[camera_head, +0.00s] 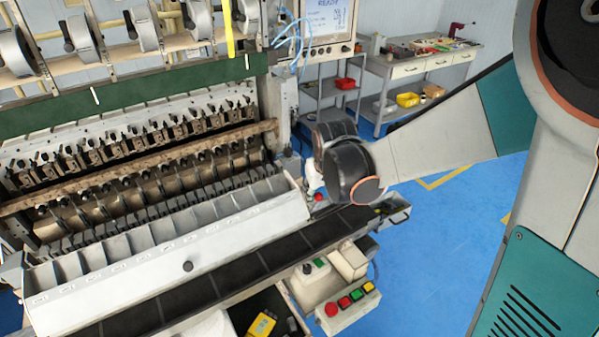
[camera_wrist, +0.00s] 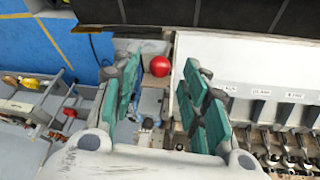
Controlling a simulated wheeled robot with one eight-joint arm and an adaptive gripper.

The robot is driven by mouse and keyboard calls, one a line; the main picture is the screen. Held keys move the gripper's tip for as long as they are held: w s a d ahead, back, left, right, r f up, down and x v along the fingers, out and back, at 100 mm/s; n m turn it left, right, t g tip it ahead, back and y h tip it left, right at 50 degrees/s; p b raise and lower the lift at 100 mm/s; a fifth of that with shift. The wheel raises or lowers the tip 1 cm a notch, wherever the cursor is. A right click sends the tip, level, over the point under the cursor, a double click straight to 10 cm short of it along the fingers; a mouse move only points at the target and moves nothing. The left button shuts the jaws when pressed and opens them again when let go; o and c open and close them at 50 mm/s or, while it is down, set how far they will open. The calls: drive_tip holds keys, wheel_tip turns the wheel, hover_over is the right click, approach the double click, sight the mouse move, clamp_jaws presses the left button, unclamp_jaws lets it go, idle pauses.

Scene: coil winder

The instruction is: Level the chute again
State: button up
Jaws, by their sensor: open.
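The long white trough with labelled compartments (camera_head: 150,262), which I take to be the chute, runs along the front of the winder. Its labelled wall also shows at the right of the wrist view (camera_wrist: 245,62). I cannot tell its tilt. A red ball knob (camera_head: 319,197) is beside its right end. In the wrist view the red knob (camera_wrist: 160,66) lies beyond and between my fingers, apart from both. My gripper (camera_wrist: 160,78) is open with teal finger pads and holds nothing. In the head view my wrist hides most of it, above the trough's right end.
A dark segmented strip (camera_head: 225,287) runs in front of the trough. A button box (camera_head: 348,306) and a yellow device (camera_head: 262,325) are at the front. The winder's rows of coils and clamps (camera_head: 140,190) lie behind. A bench (camera_head: 425,62) stands at the back; blue floor is clear at right.

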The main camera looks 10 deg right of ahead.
sight(319, 195)
drive_tip(key=shift+b+x, duration=0.35)
drive_tip(key=shift+x, duration=1.85)
clamp_jaws()
